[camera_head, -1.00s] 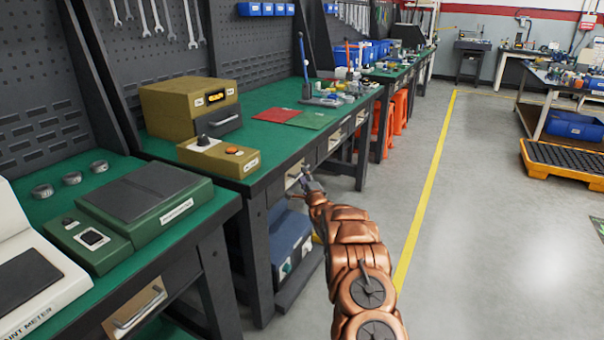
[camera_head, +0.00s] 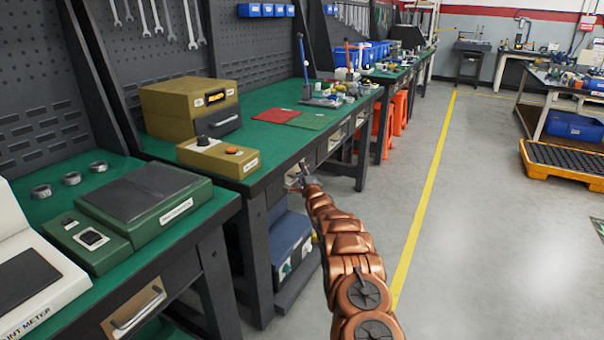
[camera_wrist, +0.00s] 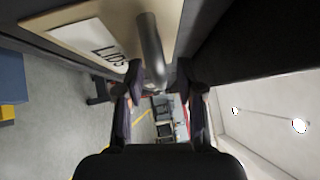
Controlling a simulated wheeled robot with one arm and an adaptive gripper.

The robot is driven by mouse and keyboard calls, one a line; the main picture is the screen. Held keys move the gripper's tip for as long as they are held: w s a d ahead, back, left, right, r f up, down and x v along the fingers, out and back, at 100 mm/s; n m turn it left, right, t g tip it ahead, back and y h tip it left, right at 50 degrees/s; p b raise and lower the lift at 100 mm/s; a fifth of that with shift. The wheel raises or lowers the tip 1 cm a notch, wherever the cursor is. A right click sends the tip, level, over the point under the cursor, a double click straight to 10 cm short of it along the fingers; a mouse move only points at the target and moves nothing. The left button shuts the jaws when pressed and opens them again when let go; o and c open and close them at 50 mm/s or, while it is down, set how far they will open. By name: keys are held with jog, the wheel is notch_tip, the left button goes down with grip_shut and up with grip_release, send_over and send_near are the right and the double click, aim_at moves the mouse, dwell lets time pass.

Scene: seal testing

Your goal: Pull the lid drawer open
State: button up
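The lid drawer (camera_wrist: 75,25) shows in the wrist view as a pale front with a white label reading "LIDS" (camera_wrist: 103,44). Its grey curved handle (camera_wrist: 151,50) sticks out from that front. My gripper (camera_wrist: 158,72) is open, with one dark finger on each side of the handle's end. A gap shows between the fingers and the handle, so I see no firm grip. In the head view my gripper (camera_head: 303,182) is at the drawer fronts under the green bench top, and it hides much of the drawer there.
The green-topped bench (camera_head: 270,137) carries a mustard-coloured device (camera_head: 190,105) and its control box (camera_head: 215,158). A blue-grey case (camera_head: 290,243) sits on the shelf below. Orange stools (camera_head: 398,110) stand farther along.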

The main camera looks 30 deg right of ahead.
jog(key=shift+c, duration=0.4)
grip_shut()
jog(key=shift+s, duration=0.1)
